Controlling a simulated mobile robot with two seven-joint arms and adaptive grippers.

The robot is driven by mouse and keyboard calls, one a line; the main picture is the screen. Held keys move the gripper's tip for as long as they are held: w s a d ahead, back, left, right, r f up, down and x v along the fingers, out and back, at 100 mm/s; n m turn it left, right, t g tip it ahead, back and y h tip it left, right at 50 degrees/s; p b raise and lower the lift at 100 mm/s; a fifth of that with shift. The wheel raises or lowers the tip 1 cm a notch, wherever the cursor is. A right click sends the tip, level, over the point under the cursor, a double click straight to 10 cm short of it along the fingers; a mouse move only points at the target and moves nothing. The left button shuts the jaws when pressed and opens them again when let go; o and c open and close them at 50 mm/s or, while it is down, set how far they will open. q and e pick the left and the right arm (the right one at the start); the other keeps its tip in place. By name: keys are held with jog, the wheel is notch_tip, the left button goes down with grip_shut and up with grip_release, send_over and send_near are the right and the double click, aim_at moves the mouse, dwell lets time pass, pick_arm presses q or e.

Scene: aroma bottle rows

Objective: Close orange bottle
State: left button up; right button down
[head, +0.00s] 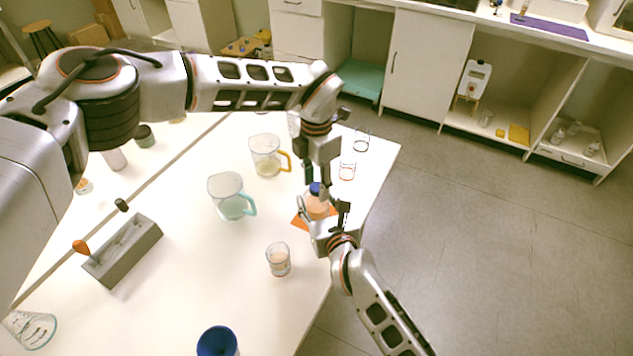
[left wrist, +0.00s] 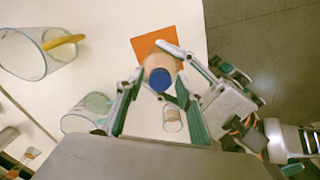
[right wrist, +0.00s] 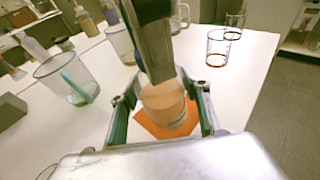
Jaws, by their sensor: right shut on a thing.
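The orange bottle (head: 317,207), with peach-orange contents, stands upright over an orange square mat (head: 299,221) near the table's right edge. A blue cap (left wrist: 160,79) is at its mouth; I cannot tell whether it is fully seated. My right gripper (right wrist: 163,108) is shut on the bottle's body from the side. My left gripper (left wrist: 159,80) points down over the bottle, its fingers spread on either side of the cap with small gaps showing.
A beaker with peach contents (head: 278,260), a teal-handled jug (head: 230,198) and a yellow-handled jug (head: 267,156) stand nearby. A red-marked beaker (head: 347,170) is behind. The table's right edge is close.

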dwell(0.3)
pick_arm(q)
notch_tip(320, 180, up, 12)
dwell(0.5)
pick_arm(e)
jog(key=c, duration=1)
grip_release()
jog(key=v, duration=1.2)
